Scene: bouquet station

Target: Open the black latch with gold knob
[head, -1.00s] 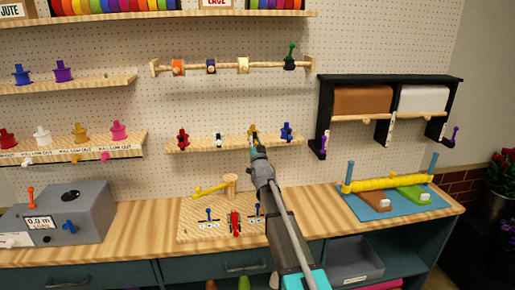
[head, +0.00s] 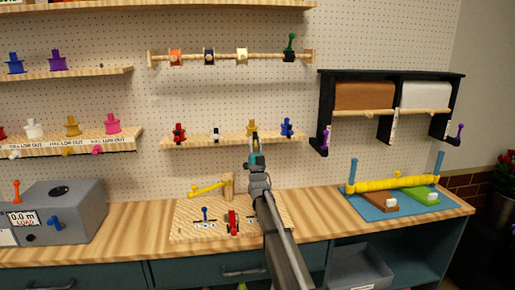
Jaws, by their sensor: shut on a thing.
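The gold knob (head: 252,127) stands on the small wooden shelf in the head view, third in a row of coloured knobs. Most of its black latch is hidden by my gripper (head: 254,144). My gripper comes up from below at the shelf's front edge, just under the gold knob. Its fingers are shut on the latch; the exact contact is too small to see.
Red (head: 179,132), white (head: 216,132) and blue (head: 287,127) knobs stand on the same shelf (head: 190,145), the blue one close on the right. A wooden board (head: 190,230) with a yellow lever (head: 208,188) lies on the counter below. A black cabinet (head: 322,110) hangs at right.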

